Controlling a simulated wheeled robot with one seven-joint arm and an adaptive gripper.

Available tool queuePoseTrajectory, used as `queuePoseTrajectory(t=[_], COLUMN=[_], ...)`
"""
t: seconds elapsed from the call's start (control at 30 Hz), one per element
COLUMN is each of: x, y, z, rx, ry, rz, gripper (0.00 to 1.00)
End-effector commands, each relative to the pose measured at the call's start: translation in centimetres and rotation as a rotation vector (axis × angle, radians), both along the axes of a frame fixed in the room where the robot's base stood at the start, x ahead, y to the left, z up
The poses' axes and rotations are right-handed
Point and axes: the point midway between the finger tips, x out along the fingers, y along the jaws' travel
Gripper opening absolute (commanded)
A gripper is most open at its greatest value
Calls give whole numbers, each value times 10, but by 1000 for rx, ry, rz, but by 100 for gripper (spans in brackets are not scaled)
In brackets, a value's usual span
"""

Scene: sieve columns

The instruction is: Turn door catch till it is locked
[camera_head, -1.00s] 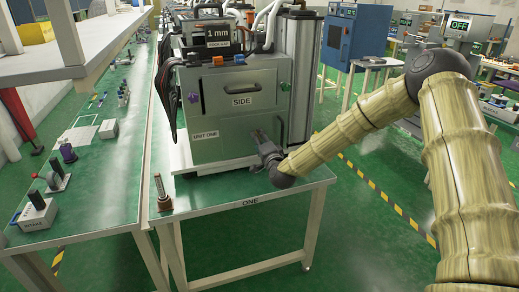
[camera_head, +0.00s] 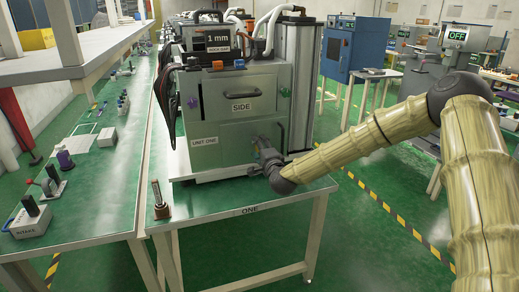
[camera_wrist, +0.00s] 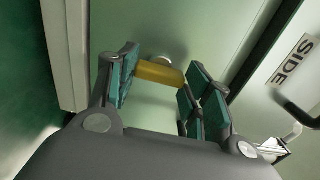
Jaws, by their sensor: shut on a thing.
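The door catch (camera_wrist: 160,74) shows in the wrist view as a short yellow bar on a round pale metal base, on a grey-green panel. My gripper (camera_wrist: 157,80) has its teal-padded fingers at the two ends of the bar and is shut on it. In the head view my gripper (camera_head: 261,148) is at the lower right of the unit's front, and it hides the catch there. I cannot tell whether the catch is locked.
The unit stands on a green-topped table (camera_head: 232,198) marked ONE. A small upright post-like item (camera_head: 159,204) stands at the table's front left. A long bench (camera_head: 75,205) with small boxes runs along the left. Striped floor tape and open green floor lie to the right.

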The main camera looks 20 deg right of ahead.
Motion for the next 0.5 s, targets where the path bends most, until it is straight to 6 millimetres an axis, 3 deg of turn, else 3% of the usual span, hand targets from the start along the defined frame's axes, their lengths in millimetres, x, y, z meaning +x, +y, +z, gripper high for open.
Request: queuePoseTrajectory(t=[0.07,0.1,0.2,0.5], x=[0,0,0,0], y=[-1,-1,-1,0], z=[-1,-1,-1,0], rx=[1,1,0,-1], ry=[1,1,1,0], rz=[-1,-1,-1,0], gripper=[26,57,71,71])
